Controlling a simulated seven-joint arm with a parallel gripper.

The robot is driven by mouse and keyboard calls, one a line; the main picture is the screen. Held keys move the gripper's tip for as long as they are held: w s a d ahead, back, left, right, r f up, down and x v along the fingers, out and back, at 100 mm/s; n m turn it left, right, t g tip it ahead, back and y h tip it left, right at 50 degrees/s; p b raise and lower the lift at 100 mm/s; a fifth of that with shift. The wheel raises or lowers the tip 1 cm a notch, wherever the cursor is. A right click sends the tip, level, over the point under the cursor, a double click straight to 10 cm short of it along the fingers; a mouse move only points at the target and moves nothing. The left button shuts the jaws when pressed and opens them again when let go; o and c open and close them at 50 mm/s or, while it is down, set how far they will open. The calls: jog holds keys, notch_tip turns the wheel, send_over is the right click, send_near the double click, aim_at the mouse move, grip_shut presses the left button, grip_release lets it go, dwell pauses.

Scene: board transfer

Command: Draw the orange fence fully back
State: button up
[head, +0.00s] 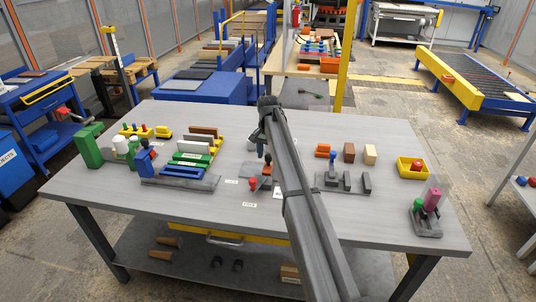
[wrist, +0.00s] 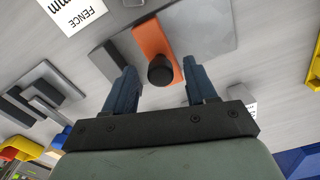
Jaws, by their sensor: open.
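The orange fence (wrist: 150,42) is a short bar with a round black knob (wrist: 160,70) on it. It lies on a grey plate (wrist: 210,28) beside a dark grey block (wrist: 105,62). In the wrist view my gripper (wrist: 160,76) is open, one blue-grey finger on each side of the knob with visible gaps. I cannot tell its height over the knob.
A white label reading FENCE (wrist: 82,18) lies near the fence. Left are a blue fixture (head: 180,172) and green blocks (head: 88,146). Right are a grey stepped fixture (head: 345,182), loose blocks (head: 349,152) and a yellow tray (head: 411,172). The table's front middle is mostly clear.

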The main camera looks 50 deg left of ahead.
jog(key=shift+c, duration=0.4)
grip_shut()
